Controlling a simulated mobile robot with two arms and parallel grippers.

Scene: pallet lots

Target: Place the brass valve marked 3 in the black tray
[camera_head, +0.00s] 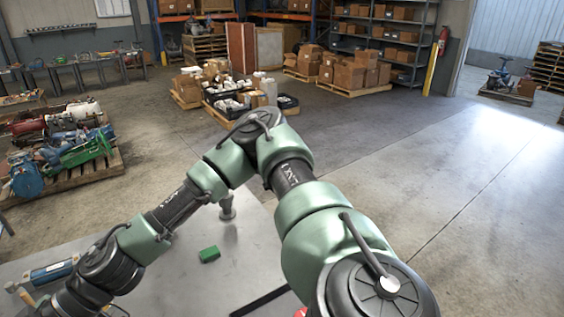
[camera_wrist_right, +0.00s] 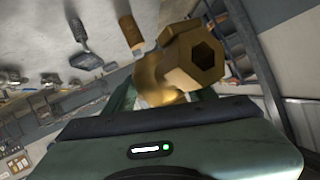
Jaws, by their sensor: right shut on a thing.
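In the right wrist view a brass valve (camera_wrist_right: 197,58) with a hexagonal opening sits between the fingers of my right gripper (camera_wrist_right: 160,95). The gripper is shut on it; its fingers are largely hidden behind the valve and the gripper body. No number shows on the visible side of the valve. In the head view my right arm reaches across to the lower left, and its gripper is outside the picture. A black strip (camera_head: 258,301) lies at the table's lower part; I cannot tell if it is the black tray's rim. My left gripper is not in view.
The grey table (camera_head: 235,262) holds a green block (camera_head: 209,254), a grey upright piece (camera_head: 227,206) and a blue tool (camera_head: 50,271). A red thing (camera_head: 301,312) is partly hidden by my arm. Loaded pallets stand beyond; the floor at right is clear.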

